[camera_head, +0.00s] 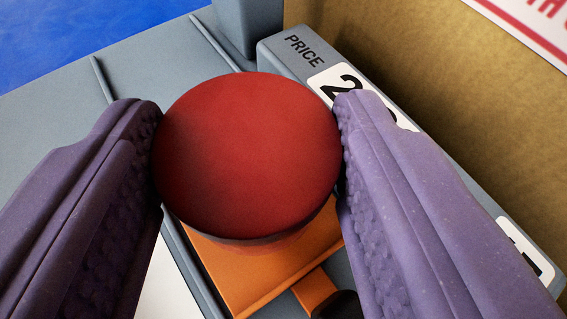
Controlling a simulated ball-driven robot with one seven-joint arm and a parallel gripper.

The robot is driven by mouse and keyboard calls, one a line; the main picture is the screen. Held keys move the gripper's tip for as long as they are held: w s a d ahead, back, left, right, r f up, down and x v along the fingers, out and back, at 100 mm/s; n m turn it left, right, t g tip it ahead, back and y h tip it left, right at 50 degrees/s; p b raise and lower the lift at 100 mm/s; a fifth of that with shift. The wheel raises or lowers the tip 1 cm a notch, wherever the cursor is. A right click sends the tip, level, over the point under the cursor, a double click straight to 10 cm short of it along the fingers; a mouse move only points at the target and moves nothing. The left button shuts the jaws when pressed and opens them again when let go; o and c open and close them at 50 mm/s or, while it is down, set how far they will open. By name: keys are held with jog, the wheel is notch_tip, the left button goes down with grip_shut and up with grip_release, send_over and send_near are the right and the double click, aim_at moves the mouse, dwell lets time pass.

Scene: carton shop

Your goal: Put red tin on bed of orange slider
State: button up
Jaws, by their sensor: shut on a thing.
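The red tin (248,155) is round with a flat top and sits between the two purple fingers of my gripper (247,160). The fingers are shut on its left and right sides. The orange slider (245,272) lies directly under and in front of the tin, with a narrow orange arm (315,290) ending in a dark tip at lower right. The tin hides the far part of the slider's bed. I cannot tell whether the tin's base touches the bed.
A grey rail marked PRICE with white number cards (285,50) runs along the right, partly behind the right finger. A brown cardboard wall (440,70) stands beyond it. A grey surface (70,120) with raised ribs lies left. A grey block (247,20) stands at the back.

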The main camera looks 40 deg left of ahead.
jog(key=shift+f, duration=0.95)
jog(key=shift+r, duration=0.15)
jog(key=o, duration=0.8)
jog(key=shift+r, duration=0.1)
jog(key=p+v, duration=0.4)
jog(key=v, duration=0.7)
jog(key=shift+d, duration=0.15)
jog(key=shift+s+d, duration=0.25)
jog(key=shift+s, duration=0.05)
